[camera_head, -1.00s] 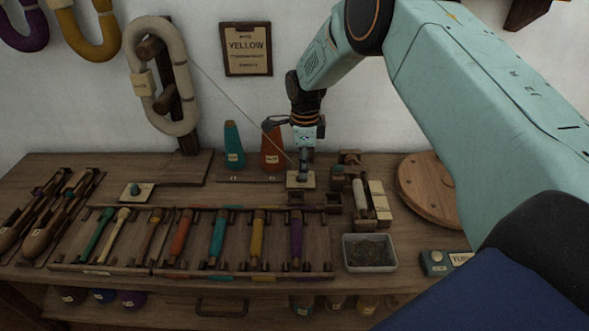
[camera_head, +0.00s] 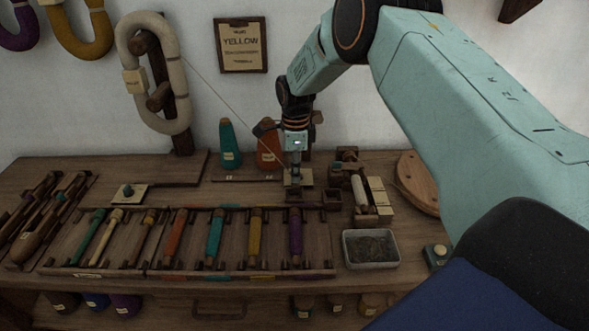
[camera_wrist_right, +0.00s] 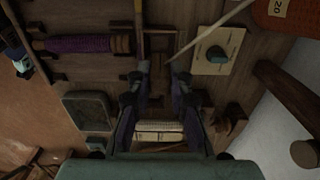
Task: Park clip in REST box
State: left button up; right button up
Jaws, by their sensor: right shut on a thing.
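My right gripper (camera_head: 294,181) is low over the back of the bench, just in front of the orange cone. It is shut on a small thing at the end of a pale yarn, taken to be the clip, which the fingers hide. In the right wrist view the fingers (camera_wrist_right: 163,82) point at the bench and the yarn runs up to the right from them. Small dark open boxes stand near the gripper, one (camera_head: 332,197) just to its right. I cannot read a REST label on any. My left gripper is out of view.
A pale plate with a teal knob (camera_wrist_right: 217,53) lies beside the fingers. A rack of coloured bobbins (camera_head: 190,272) fills the front. A grey tray (camera_head: 370,262) stands right of it. A pale skein (camera_head: 126,60) hangs on a post. A teal cone (camera_head: 229,145) stands behind.

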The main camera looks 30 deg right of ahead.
aim_at(294, 186)
jog(key=shift+a+f+b, duration=0.25)
jog(key=shift+f+b, duration=0.45)
jog(key=shift+f, duration=0.4)
jog(key=shift+d+f, duration=0.1)
jog(key=shift+f, duration=1.2)
jog(key=o, duration=0.9)
jog(key=shift+o, duration=0.2)
